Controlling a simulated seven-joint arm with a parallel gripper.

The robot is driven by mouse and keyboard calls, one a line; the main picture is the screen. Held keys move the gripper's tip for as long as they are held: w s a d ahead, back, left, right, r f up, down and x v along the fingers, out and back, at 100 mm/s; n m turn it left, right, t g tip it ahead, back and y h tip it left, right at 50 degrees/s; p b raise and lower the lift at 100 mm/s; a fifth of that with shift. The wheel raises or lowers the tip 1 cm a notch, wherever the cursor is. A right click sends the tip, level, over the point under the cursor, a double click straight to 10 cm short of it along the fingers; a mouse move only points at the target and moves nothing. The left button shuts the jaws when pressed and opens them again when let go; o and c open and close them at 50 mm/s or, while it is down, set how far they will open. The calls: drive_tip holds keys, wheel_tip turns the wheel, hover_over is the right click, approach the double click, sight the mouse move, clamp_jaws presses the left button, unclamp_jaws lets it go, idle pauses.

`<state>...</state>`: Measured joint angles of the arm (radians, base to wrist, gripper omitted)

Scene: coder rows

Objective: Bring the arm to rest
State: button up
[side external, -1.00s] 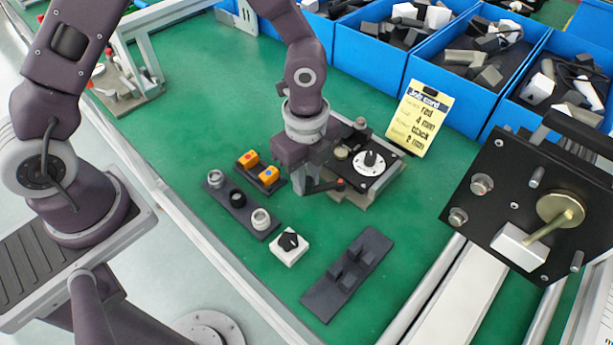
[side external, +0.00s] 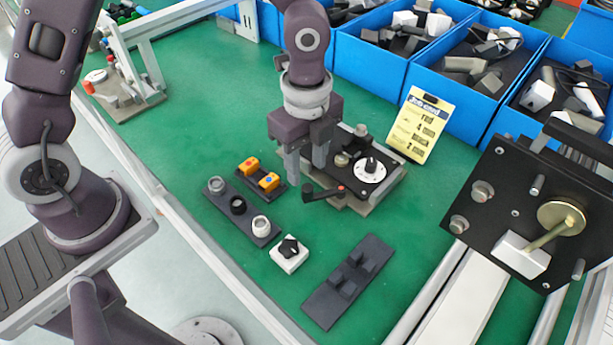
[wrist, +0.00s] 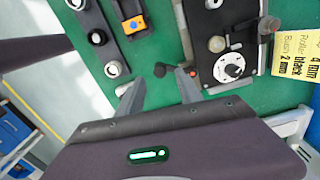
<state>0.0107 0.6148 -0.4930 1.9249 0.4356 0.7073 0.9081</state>
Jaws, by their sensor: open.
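My gripper (side external: 306,172) is open and empty, pointing down above the green mat (side external: 215,120). In the side view it hangs at the left edge of a black device (side external: 350,150) with a white dial (side external: 369,169). A black lever with a red spot (side external: 322,191) lies just below the fingers in the picture. In the wrist view the two fingers (wrist: 160,92) are apart, with bare mat and a dark lever knob between or near them. The white dial shows at the right there (wrist: 229,67).
A dark strip with three round posts (side external: 238,206), two orange blocks (side external: 259,174), a white block with a black knob (side external: 289,254) and a dark stepped plate (side external: 347,280) lie nearby. A yellow job card (side external: 420,125) leans before blue bins (side external: 370,62). Open mat lies to the left.

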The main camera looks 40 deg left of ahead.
drive_tip(key=shift+r, duration=0.5)
drive_tip(key=shift+a+r, duration=0.15)
drive_tip(key=shift+r, duration=0.15)
drive_tip(key=s+a+r+n+t+y, duration=0.1)
drive_tip(key=s+a+r+n, duration=0.1)
drive_tip(key=a+r+n, duration=0.25)
drive_tip(key=s+a+r+n+t, duration=0.1)
drive_tip(key=s+a+r+n, duration=0.2)
drive_tip(key=r, duration=0.3)
drive_tip(key=s+a+r+n+t, duration=0.1)
drive_tip(key=s+a+r+n, duration=0.1)
drive_tip(key=s+n, duration=0.4)
drive_tip(key=s+a+r+n+t+h, duration=0.1)
drive_tip(key=s+r+n+t, duration=0.1)
drive_tip(key=s+r+n, duration=0.2)
drive_tip(key=shift+s+a+n+t, duration=0.35)
drive_tip(key=shift+s+n, duration=0.5)
drive_tip(key=shift+s, duration=0.2)
